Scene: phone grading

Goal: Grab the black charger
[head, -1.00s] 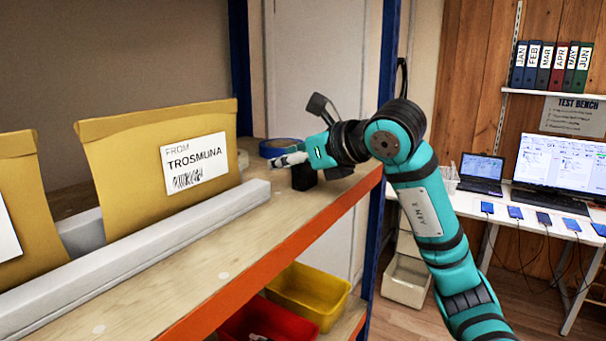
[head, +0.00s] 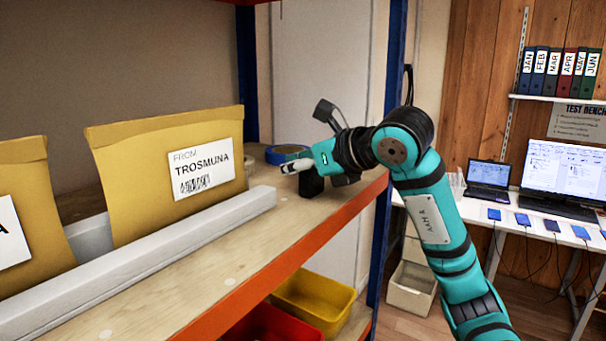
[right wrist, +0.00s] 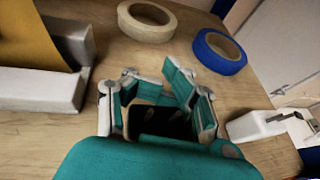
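The black charger (head: 312,184) is a small dark block on the wooden shelf near its right end. My right gripper (head: 292,166) is over it, with pale fingers beside its upper part in the head view. In the right wrist view the black charger (right wrist: 165,121) shows between the two spread fingers of the right gripper (right wrist: 158,98). The fingers look open around it; whether either touches it is hard to tell. The palm hides its near part. My left gripper is not in view.
A blue tape roll (right wrist: 219,52) and a cream tape roll (right wrist: 147,23) lie beyond the gripper. A white object (right wrist: 257,125) lies to its right. A pale rail (head: 160,240) and brown envelopes (head: 165,205) fill the shelf's left. A blue upright (head: 388,100) stands close behind my right arm.

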